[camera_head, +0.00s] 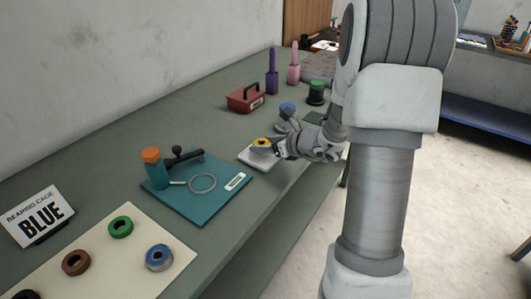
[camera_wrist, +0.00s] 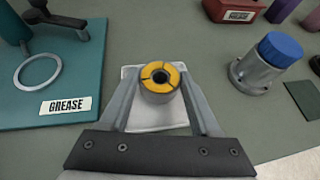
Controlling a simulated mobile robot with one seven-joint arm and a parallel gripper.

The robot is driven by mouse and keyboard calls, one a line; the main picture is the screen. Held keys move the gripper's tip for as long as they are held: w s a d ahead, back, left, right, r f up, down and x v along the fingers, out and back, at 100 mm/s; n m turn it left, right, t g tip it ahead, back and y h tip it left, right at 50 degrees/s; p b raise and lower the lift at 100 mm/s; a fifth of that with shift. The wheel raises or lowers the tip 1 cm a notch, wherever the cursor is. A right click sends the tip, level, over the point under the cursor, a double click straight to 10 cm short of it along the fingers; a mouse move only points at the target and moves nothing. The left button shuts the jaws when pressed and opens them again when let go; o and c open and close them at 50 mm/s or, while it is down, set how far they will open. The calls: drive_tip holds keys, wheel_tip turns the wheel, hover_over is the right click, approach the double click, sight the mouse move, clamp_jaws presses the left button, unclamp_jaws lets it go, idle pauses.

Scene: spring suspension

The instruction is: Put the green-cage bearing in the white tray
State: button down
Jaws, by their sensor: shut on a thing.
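My gripper (camera_wrist: 162,88) is shut on a bearing with a yellow-orange face (camera_wrist: 160,76), held between the two fingers. It also shows in the head view (camera_head: 263,142). The held bearing is over the white tray (camera_wrist: 158,120), which lies flat on the bench; I cannot tell whether it touches the tray. In the head view the white tray (camera_head: 250,160) is partly hidden by my gripper. A green ring-shaped bearing (camera_head: 121,218) lies on the cream mat at the lower left, well apart from my gripper.
The cream mat (camera_head: 110,272) also holds blue (camera_head: 159,247) and brown (camera_head: 76,253) bearings. A sign (camera_head: 38,217) reads "BEARING CAGE BLUE". A teal mat (camera_head: 205,212) with grease items lies left of the tray. A blue-capped metal part (camera_wrist: 262,72) stands to the right; a red box (camera_head: 246,101) stands behind.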

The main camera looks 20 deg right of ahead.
drive_tip(key=shift+f, duration=1.15)
drive_tip(key=shift+f, duration=0.15)
drive_tip(key=shift+c, duration=1.9)
unclamp_jaws()
drive_tip(key=shift+b, duration=0.3)
drive_tip(key=shift+s+d+r+p, duration=0.15)
drive_tip(key=shift+r+p, duration=0.15)
drive_tip(key=shift+r, duration=0.05)
drive_tip(key=p+v, duration=0.1)
drive_tip(key=v, duration=1)
drive_tip(key=shift+s+d+p, duration=0.1)
drive_tip(key=shift+s+p, duration=0.15)
drive_tip(key=shift+p, duration=0.15)
